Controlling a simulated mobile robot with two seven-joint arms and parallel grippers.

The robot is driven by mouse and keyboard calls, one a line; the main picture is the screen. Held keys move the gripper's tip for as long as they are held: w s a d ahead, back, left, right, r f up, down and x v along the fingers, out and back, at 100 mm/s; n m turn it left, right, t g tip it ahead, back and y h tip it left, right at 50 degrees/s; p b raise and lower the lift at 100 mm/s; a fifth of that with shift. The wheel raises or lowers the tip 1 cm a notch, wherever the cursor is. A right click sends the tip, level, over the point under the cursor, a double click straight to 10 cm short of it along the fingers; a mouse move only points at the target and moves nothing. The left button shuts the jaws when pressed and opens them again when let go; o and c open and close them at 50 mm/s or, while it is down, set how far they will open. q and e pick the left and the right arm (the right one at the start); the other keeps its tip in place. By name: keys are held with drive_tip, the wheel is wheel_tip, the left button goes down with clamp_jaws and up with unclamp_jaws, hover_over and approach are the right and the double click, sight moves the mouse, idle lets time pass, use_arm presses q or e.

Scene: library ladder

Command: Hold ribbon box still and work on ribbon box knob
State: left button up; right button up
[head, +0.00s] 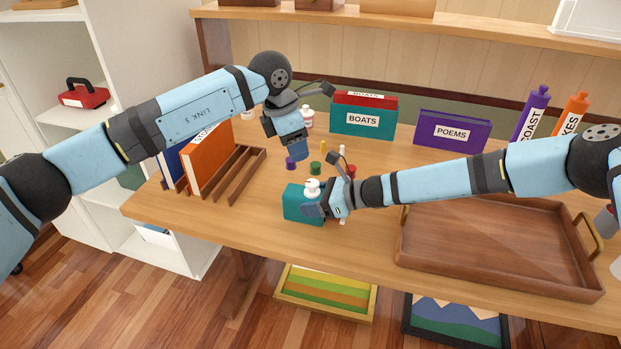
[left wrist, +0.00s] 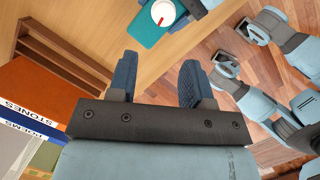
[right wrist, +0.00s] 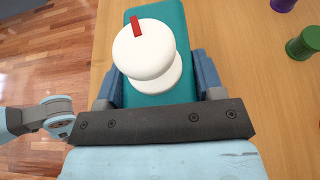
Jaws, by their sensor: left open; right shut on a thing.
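The ribbon box (head: 299,203) is a teal block on the table near its front edge. A white round knob (head: 312,187) with a red mark on it stands on top of the box; the knob also shows in the right wrist view (right wrist: 144,50). My right gripper (head: 318,208) is shut on the box, with one finger on each side of it below the knob (right wrist: 155,80). My left gripper (head: 295,152) is open and empty, above the table behind the box. In the left wrist view the box (left wrist: 147,27) and knob lie beyond my open fingers (left wrist: 158,80).
Small purple (head: 290,163) and green (head: 315,168) spools stand behind the box. A wooden rack with books (head: 235,175) is at the left. A brown tray (head: 490,245) fills the right of the table. Teal BOATS (head: 362,119) and purple POEMS (head: 450,133) boxes stand at the back.

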sight(312, 182)
use_arm(q)
drive_tip(key=d+f+n, duration=0.1)
drive_tip(key=f, duration=0.2)
drive_tip(key=d+f+n+t, duration=0.1)
drive_tip(key=f+n, duration=0.1)
drive_tip(key=f, duration=0.1)
drive_tip(key=d+f+n+t, duration=0.1)
drive_tip(key=f+n, duration=0.1)
drive_tip(key=f, duration=0.2)
drive_tip(key=shift+w+d, duration=0.15)
drive_tip(key=shift+w, duration=0.1)
drive_tip(key=shift+c, duration=0.4)
drive_tip(key=shift+h, duration=0.3)
drive_tip(key=c, duration=0.6)
